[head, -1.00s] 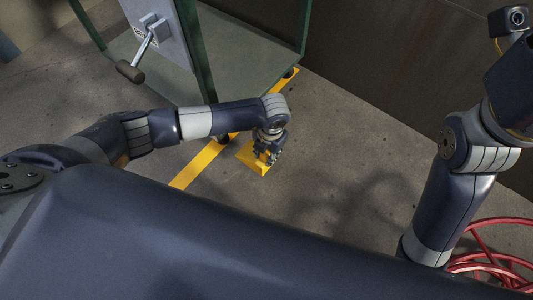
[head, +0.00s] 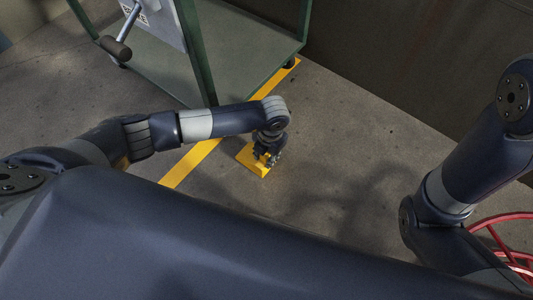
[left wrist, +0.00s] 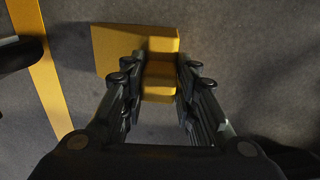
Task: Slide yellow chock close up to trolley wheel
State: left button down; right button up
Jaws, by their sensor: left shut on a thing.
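The yellow chock (head: 250,162) lies on the floor just right of the yellow floor line. My left gripper (head: 268,157) is over it, shut on its raised rib. In the left wrist view, the chock (left wrist: 118,45) shows with its rib between the fingers of my left gripper (left wrist: 161,72). The trolley (head: 240,60) has green posts and a grey-green deck, at the upper left. One trolley wheel (head: 290,63) shows at its far right corner. The near corner's wheel is hidden behind my left arm. A dark part at the left wrist view's left edge is unclear. My right gripper is out of view.
The yellow line (head: 190,163) runs diagonally under the trolley's right side. A red coiled hose (head: 510,232) lies at the lower right. A dark wall (head: 390,60) stands behind. Floor right of the chock is clear.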

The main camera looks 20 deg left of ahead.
pick_arm(q)
jog(key=shift+w+a, duration=0.1)
jog(key=shift+w+a, duration=0.2)
jog(key=shift+a, duration=0.3)
jog(key=shift+w+a, duration=0.1)
jog(key=shift+a, duration=0.2)
jog(key=shift+w+a, duration=0.25)
jog(key=shift+a, duration=0.45)
jog(key=shift+a, duration=0.1)
jog(key=shift+w+a, duration=0.15)
jog(key=shift+a, duration=0.1)
jog(key=shift+w+a, duration=0.15)
jog(key=shift+a, duration=0.35)
jog(key=shift+w+a, duration=0.25)
jog(key=shift+a, duration=0.35)
jog(key=shift+w+a, duration=0.2)
jog(key=shift+a, duration=0.4)
jog(key=shift+w+a, duration=0.2)
jog(key=shift+a, duration=0.35)
